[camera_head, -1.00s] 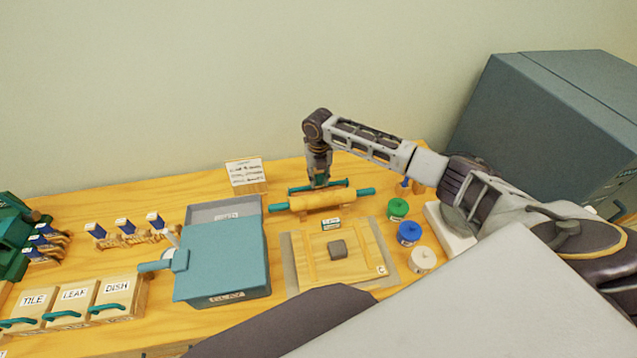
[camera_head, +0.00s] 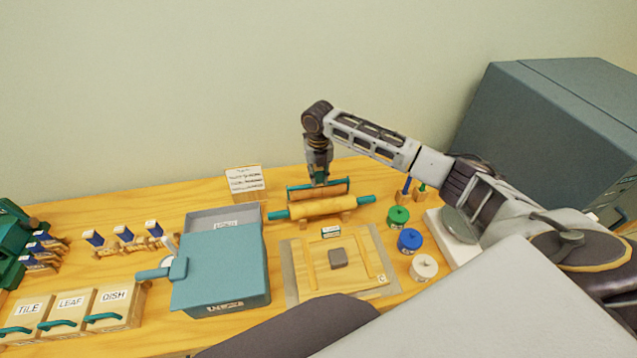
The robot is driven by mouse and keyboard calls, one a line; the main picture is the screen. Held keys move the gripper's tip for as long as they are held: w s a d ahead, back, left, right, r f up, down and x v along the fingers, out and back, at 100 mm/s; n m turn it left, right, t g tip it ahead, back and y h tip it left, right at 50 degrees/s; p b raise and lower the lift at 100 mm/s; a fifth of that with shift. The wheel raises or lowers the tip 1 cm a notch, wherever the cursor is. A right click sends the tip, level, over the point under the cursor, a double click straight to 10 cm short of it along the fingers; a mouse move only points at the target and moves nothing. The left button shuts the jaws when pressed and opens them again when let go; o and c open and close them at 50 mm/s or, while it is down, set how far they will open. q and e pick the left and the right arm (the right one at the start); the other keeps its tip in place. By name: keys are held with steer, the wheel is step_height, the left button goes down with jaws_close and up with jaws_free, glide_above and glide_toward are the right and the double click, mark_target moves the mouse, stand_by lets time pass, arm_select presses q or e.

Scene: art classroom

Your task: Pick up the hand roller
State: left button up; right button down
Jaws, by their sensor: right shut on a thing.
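My right gripper (camera_head: 318,179) points down behind the rolling pin and is shut on the hand roller. The hand roller (camera_head: 332,189) has a wooden barrel and a teal frame, and lies roughly level under the fingers. It appears raised slightly off the table, but the rolling pin hides what is beneath it. The thick wooden rolling pin (camera_head: 322,208) with teal ends rests on small supports just in front. My left gripper is not in view.
A teal-lidded box (camera_head: 218,275) stands left of a clay board (camera_head: 301,268) with a grey block (camera_head: 338,258). Green (camera_head: 398,216), blue (camera_head: 409,240) and white (camera_head: 424,267) jars stand at right. A sign (camera_head: 245,181) stands behind. A large grey cabinet (camera_head: 545,130) bounds the right.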

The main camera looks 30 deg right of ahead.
steer(key=shift+r, duration=2.7)
